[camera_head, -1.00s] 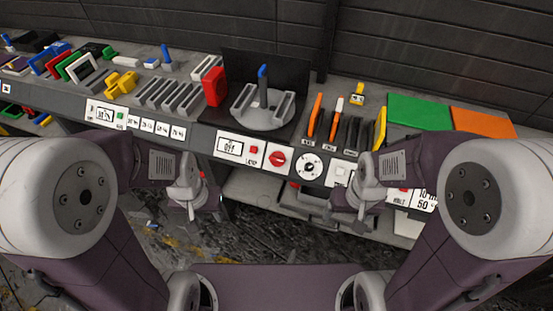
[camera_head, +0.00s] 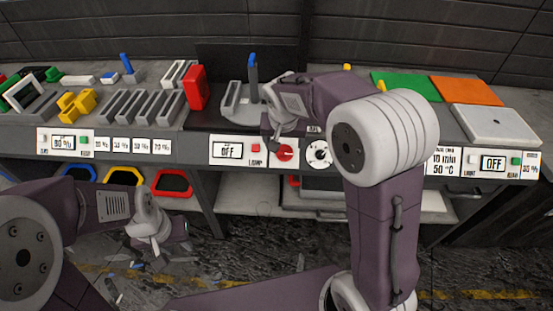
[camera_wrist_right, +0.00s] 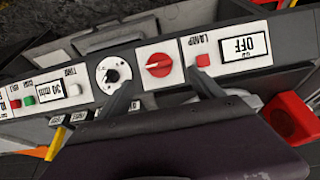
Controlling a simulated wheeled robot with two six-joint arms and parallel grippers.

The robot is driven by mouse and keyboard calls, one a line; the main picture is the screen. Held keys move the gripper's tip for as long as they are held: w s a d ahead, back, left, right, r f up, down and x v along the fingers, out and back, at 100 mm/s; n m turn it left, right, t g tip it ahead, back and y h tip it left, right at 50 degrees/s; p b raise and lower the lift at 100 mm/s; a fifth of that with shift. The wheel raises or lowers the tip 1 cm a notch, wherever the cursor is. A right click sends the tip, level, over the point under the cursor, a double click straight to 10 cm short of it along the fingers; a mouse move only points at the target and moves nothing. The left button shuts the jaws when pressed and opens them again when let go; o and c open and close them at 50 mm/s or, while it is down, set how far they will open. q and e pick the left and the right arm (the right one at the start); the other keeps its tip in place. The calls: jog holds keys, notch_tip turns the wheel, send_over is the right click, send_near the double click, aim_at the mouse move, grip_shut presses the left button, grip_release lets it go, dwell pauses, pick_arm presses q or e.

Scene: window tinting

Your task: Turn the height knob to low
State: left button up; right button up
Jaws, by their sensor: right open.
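A red knob (camera_head: 285,153) sits on a white plate on the bench's front panel, right of the red lamp button (camera_head: 256,148). It also shows in the right wrist view (camera_wrist_right: 158,65) with its white pointer line lying nearly level. I cannot read which setting it marks or which knob is for height. A black-and-white dial (camera_head: 319,154) sits beside it. My right gripper (camera_wrist_right: 163,88) is open, its two fingers at either side of the red knob's lower edge, with no clear contact. My left gripper (camera_head: 158,238) hangs low at the left, away from the panel; its fingers are unclear.
An OFF display (camera_head: 228,150) is left of the lamp button. Above the panel stand a grey round fixture (camera_head: 236,105) with a blue handle and a red block (camera_head: 196,87). My right arm covers part of the panel's right side. The floor in front is littered with scraps.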

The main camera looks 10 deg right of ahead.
aim_at(285, 153)
jog(key=x, duration=0.9)
jog(key=shift+d+r+b, duration=0.1)
jog(key=shift+d+b, duration=0.1)
jog(key=shift+b, duration=0.1)
jog(key=c, duration=1.4)
